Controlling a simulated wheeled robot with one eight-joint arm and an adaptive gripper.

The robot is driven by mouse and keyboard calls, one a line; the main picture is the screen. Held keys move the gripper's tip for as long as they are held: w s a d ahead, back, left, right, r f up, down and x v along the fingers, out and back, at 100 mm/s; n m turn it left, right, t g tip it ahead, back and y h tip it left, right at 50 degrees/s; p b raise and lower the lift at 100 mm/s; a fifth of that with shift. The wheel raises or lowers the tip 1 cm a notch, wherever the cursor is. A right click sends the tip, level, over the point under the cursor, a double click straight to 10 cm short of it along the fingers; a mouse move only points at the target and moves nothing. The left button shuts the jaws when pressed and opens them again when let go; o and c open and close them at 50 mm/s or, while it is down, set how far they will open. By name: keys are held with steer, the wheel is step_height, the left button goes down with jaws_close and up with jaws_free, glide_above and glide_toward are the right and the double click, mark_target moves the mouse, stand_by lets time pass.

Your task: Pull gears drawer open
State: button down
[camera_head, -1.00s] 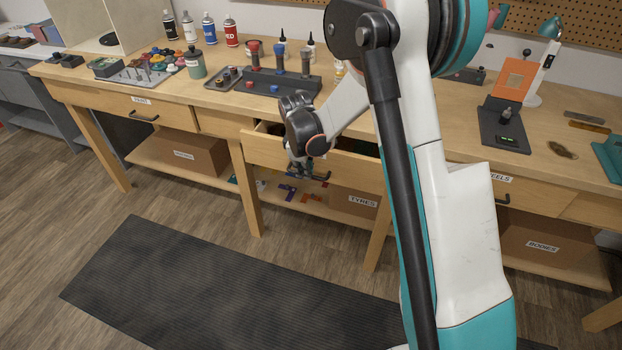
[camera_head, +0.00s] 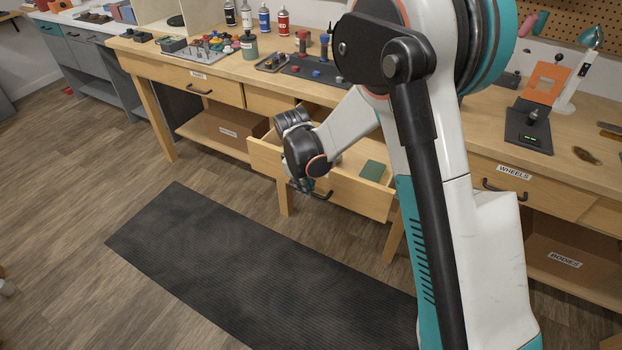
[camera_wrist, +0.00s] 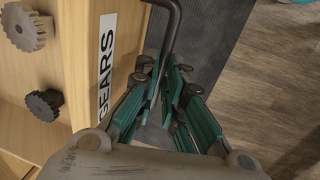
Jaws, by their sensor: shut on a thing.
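The gears drawer (camera_head: 345,192) stands well out from the bench in the head view, with its inside showing. In the wrist view its front carries a GEARS label (camera_wrist: 106,65). A black bar handle (camera_wrist: 172,30) is fixed to the drawer front; its end also shows in the head view (camera_head: 322,196). My gripper (camera_wrist: 168,92) is closed around the handle, with its teal finger pads on either side of the bar. In the head view my wrist hides the left part of the drawer front. Gears (camera_wrist: 30,28) lie inside the drawer.
The wheels drawer (camera_head: 512,185) to the right and the paint drawer (camera_head: 190,82) to the left are shut. A dark mat (camera_head: 250,265) lies on the floor before the bench. A green piece (camera_head: 373,170) lies in the open drawer. Bottles and tools stand on the bench top.

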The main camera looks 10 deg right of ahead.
steer(key=shift+s+a, duration=0.15)
steer(key=shift+s, duration=0.1)
steer(key=c, duration=1.7)
jaws_free()
steer(key=r, duration=0.4)
steer(key=s+a+r, duration=0.1)
steer(key=r, duration=0.6)
steer(key=shift+s+a+r, duration=0.15)
steer(key=shift+s+r, duration=0.2)
steer(key=shift+r, duration=0.05)
